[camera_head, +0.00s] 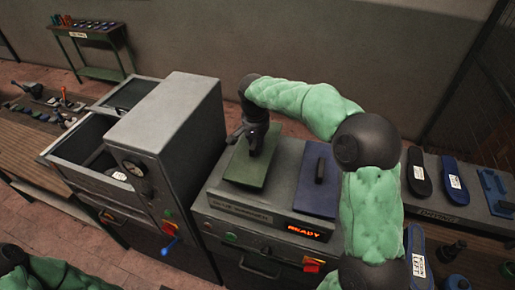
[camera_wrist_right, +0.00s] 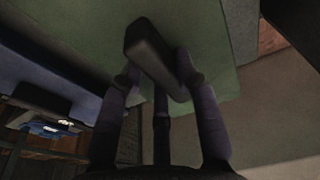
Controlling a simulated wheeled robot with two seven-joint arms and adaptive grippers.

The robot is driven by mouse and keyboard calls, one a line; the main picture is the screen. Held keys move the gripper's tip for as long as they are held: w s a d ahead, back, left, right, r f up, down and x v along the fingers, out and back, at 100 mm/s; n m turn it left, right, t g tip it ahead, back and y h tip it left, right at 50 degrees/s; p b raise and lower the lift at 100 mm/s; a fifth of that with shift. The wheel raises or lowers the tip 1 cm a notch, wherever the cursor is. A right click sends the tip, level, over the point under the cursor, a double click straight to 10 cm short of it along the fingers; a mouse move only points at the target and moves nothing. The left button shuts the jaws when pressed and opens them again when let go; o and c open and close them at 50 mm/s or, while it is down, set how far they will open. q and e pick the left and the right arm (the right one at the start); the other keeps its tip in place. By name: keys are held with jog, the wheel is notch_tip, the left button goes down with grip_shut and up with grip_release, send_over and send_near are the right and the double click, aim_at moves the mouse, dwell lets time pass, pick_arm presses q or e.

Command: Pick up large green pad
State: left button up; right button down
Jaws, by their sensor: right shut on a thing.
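The large green pad (camera_head: 249,172) is on top of the grey machine with the READY display, at the left of its top face. My right gripper (camera_head: 256,148) reaches down over it and is shut on the dark handle of the pad. In the right wrist view the handle (camera_wrist_right: 155,58) sits between the fingers (camera_wrist_right: 160,80), with the green pad (camera_wrist_right: 85,25) behind it. I cannot tell whether the pad is touching the machine top or slightly raised. Of my left arm, only a green sleeve shows at the bottom left of the head view; its gripper is out of view.
A blue pad with a dark handle (camera_head: 316,182) lies right of the green pad. A tall grey press (camera_head: 165,130) with a gauge and open drawer stands close on the left. A grey table (camera_head: 450,200) with soles is at right. A wooden bench (camera_head: 25,150) with tools is far left.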

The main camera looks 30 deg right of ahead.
jog(key=a+r, duration=0.1)
jog(key=s+a+r, duration=0.1)
jog(key=a+r, duration=0.2)
jog(key=r, duration=0.1)
jog(key=shift+s+a+r, duration=0.2)
jog(key=shift+s, duration=0.15)
jog(key=s+a+r, duration=0.3)
jog(key=a+r, duration=0.1)
jog(key=a, duration=0.4)
jog(key=shift+s+a+b, duration=0.2)
jog(key=shift+s+b, duration=0.1)
jog(key=shift+s, duration=0.05)
